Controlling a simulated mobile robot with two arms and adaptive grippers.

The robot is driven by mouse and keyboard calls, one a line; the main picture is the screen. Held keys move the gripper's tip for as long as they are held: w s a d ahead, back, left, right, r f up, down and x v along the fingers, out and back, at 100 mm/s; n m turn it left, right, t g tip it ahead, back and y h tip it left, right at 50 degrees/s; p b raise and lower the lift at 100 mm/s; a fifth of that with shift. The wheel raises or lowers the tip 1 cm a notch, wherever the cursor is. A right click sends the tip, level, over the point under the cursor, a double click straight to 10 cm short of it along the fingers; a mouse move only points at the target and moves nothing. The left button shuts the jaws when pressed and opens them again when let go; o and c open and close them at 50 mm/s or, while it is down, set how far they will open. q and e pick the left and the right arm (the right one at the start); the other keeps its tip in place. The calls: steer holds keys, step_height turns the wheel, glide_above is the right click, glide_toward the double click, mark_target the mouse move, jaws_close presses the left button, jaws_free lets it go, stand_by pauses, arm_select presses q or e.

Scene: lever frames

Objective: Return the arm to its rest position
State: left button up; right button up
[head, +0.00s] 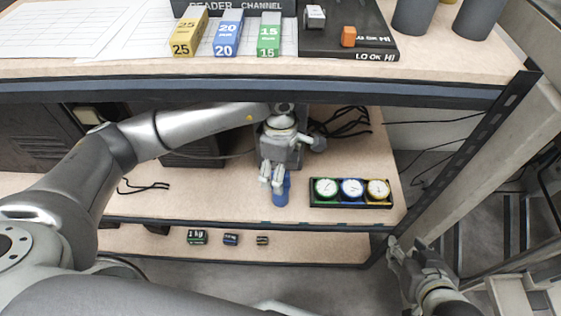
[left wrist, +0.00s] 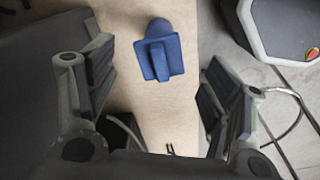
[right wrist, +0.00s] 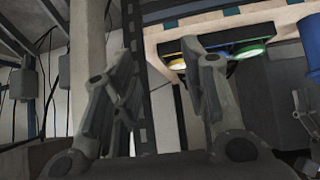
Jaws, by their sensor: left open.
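My left arm reaches in from the left in the head view, and its left gripper (head: 272,177) is over the middle shelf. In the left wrist view the gripper (left wrist: 154,76) is open, its fingers wide apart. A blue object (head: 282,192) is right by its fingertips in the head view. In the left wrist view this blue object (left wrist: 160,58) has a raised rib and shows in the gap, not gripped. My right gripper (head: 408,255) is at the lower right, off the shelf edge. In the right wrist view the right gripper (right wrist: 160,85) is open and empty.
A tray of three round dials (head: 350,205) lies right of the blue object. Small weights (head: 197,237) sit on the bottom shelf. The upper tabletop (head: 130,68) holds coloured blocks (head: 228,33) and overhangs my left arm. A dark shelf upright (head: 455,150) stands at the right.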

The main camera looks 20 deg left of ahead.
arm_select(q)
steer(key=shift+r, duration=0.7)
arm_select(e)
steer(key=shift+s+d+f+g, duration=0.25)
steer(key=shift+s+f+g, duration=0.25)
steer(key=shift+s, duration=0.15)
